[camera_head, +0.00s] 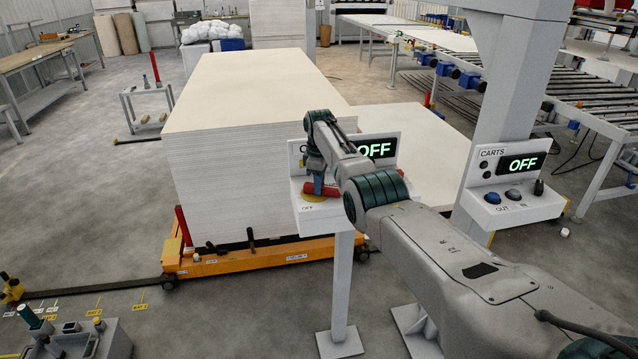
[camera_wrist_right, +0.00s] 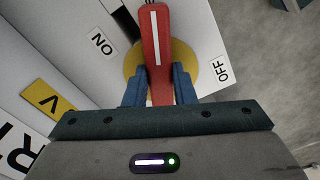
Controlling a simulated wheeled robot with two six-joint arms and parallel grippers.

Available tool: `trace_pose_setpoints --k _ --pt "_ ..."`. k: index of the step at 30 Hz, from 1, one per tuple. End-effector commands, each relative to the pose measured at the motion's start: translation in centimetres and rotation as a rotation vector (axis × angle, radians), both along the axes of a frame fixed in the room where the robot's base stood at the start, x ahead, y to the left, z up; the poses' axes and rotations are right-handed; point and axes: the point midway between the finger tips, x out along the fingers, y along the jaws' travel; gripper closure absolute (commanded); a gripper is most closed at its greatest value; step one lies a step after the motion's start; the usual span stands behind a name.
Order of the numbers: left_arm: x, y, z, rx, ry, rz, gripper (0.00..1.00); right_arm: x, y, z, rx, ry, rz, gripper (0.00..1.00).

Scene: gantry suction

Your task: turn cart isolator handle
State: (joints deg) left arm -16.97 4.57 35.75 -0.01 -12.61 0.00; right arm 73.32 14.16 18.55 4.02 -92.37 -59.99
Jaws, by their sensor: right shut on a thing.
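The cart isolator handle is a red bar with a white stripe, on a round yellow plate. In the right wrist view the red handle (camera_wrist_right: 156,40) stands between the blue fingers of my right gripper (camera_wrist_right: 158,85), which is shut on it. In the head view the handle (camera_head: 322,187) lies on the white pedestal box (camera_head: 306,208), partly hidden by my right gripper (camera_head: 319,183). The display (camera_head: 378,149) behind it reads OFF. My left gripper is not in view.
A tall stack of white boards (camera_head: 235,175) stands on an orange cart (camera_head: 250,262) left of the pedestal. Floor at the left is mostly open.

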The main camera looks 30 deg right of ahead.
Motion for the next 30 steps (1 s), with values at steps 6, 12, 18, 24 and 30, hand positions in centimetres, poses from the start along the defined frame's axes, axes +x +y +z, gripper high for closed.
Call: trace_pose_setpoints --k 6,12,18,24,30 --pt "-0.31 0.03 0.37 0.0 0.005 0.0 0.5 0.03 0.09 0.06 0.0 0.0 0.19 1.0" --pt "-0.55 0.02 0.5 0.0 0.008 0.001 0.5 0.06 0.11 0.01 0.0 -0.002 0.328 1.0" --pt "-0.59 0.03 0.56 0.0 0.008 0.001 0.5 0.07 0.14 -0.02 0.0 -0.002 0.418 1.0" --pt "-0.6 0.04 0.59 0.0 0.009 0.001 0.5 0.06 0.16 -0.06 0.001 -0.002 0.462 1.0" --pt "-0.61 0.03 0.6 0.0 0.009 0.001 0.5 0.06 0.19 -0.09 0.001 -0.002 0.475 1.0"
